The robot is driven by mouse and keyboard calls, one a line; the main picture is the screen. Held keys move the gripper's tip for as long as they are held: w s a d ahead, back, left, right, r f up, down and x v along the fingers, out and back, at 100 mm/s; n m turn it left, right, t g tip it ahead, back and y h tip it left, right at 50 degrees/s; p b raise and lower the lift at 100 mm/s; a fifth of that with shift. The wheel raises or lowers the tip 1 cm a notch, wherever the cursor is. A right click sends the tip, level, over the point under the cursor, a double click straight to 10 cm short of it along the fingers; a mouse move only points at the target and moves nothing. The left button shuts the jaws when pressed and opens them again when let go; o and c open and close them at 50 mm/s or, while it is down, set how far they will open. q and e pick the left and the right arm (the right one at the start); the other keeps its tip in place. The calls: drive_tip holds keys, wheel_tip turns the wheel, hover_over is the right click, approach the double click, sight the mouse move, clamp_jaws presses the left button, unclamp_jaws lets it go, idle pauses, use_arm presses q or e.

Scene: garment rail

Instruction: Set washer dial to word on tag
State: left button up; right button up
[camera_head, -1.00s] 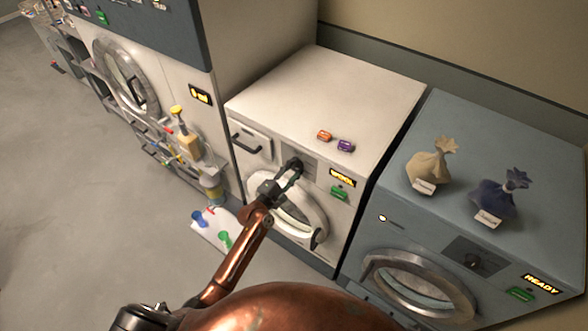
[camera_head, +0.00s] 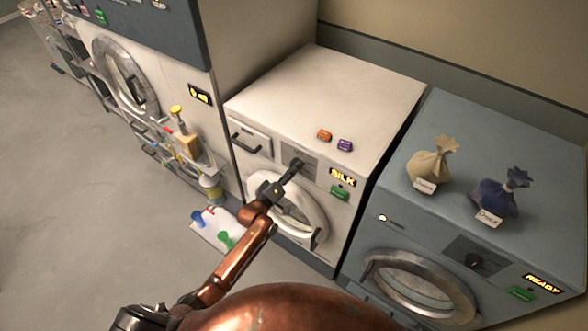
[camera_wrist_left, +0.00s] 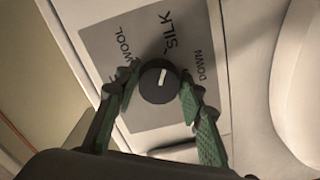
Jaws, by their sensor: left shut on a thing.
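The white washer (camera_head: 320,100) stands mid-view with a grey dial panel (camera_head: 309,165) on its front. Its black dial (camera_wrist_left: 158,84) shows in the left wrist view, with the white mark towards SILK; WOOL and DOWN are on either side. My left gripper (camera_wrist_left: 160,90) is shut on the dial, green-padded fingers on both sides; in the head view the gripper (camera_head: 294,170) covers most of the dial. The washer's display (camera_head: 343,178) reads SILK. A beige bag (camera_head: 432,165) and a dark blue bag (camera_head: 500,197) carry white tags, too small to read surely. My right gripper is not in view.
A blue-grey washer (camera_head: 400,215) stands at right, its display (camera_head: 543,283) reading READY. Orange (camera_head: 324,135) and purple (camera_head: 345,145) small blocks sit on the white washer. Bottles (camera_head: 190,147) stand on a rack at left. The floor at left is open.

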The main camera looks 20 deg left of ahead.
use_arm(q)
drive_tip(key=m, duration=1.1)
drive_tip(key=shift+a+f+b, duration=0.2)
drive_tip(key=shift+b, duration=0.15)
drive_tip(key=shift+m, duration=0.4)
drive_tip(key=o, duration=1.1)
drive_tip(key=shift+w, duration=0.1)
